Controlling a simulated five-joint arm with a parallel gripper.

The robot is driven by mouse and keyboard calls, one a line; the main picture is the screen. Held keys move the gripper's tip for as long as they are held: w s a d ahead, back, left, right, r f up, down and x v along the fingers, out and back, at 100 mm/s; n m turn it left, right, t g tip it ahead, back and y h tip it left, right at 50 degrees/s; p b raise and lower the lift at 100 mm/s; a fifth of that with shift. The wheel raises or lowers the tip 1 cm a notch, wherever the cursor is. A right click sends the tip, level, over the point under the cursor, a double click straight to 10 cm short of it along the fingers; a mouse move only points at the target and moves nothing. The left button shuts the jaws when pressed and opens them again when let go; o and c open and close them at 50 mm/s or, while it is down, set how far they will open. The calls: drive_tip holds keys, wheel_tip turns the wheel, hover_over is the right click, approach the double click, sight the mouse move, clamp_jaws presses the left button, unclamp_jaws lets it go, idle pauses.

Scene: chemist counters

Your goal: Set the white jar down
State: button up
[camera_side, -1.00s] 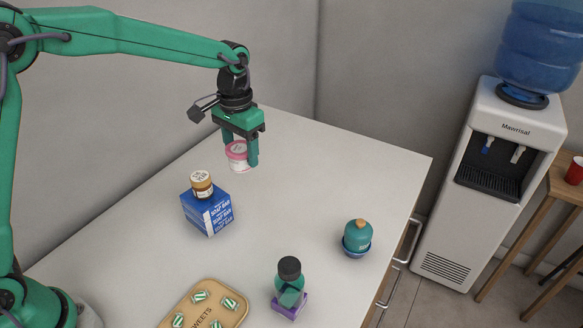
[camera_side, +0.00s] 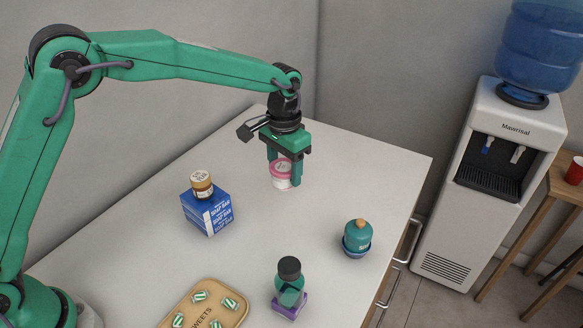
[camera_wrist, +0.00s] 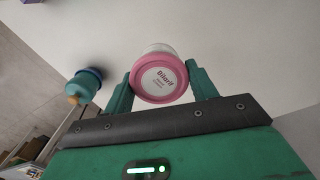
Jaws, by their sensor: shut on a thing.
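The white jar (camera_side: 281,182) has a pink lid and stands upright between the fingers of my gripper (camera_side: 284,179) near the back of the counter. In the wrist view the jar's round lid (camera_wrist: 160,79), white with a pink rim, sits between the two green fingertips of my gripper (camera_wrist: 160,88). My gripper is shut on the jar. I cannot tell whether the jar's base touches the counter (camera_side: 330,150).
A teal jar (camera_side: 357,235) sits in a blue bowl (camera_side: 357,251) at the right. A dark-capped bottle (camera_side: 290,276) and a sweets tray (camera_side: 237,315) are in front. The counter around my gripper is clear.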

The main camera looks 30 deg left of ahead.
drive_tip(key=w+a+f, duration=0.2)
drive_tip(key=a, duration=0.1)
drive_tip(key=w+a+f, duration=0.2)
drive_tip(key=w+a, duration=0.1)
drive_tip(key=w+a+f, duration=0.2)
drive_tip(key=a+f, duration=0.1)
drive_tip(key=shift+w, duration=0.3)
wheel_tip(320, 180, down, 2)
drive_tip(key=shift+s+f, duration=0.1)
drive_tip(key=shift+f, duration=0.65)
drive_tip(key=shift+f, duration=0.2)
drive_tip(key=o, duration=1.1)
drive_tip(key=shift+r, duration=0.1)
wheel_tip(320, 180, up, 8)
drive_tip(key=shift+s+d+f, duration=0.1)
drive_tip(key=shift+d+f, duration=0.05)
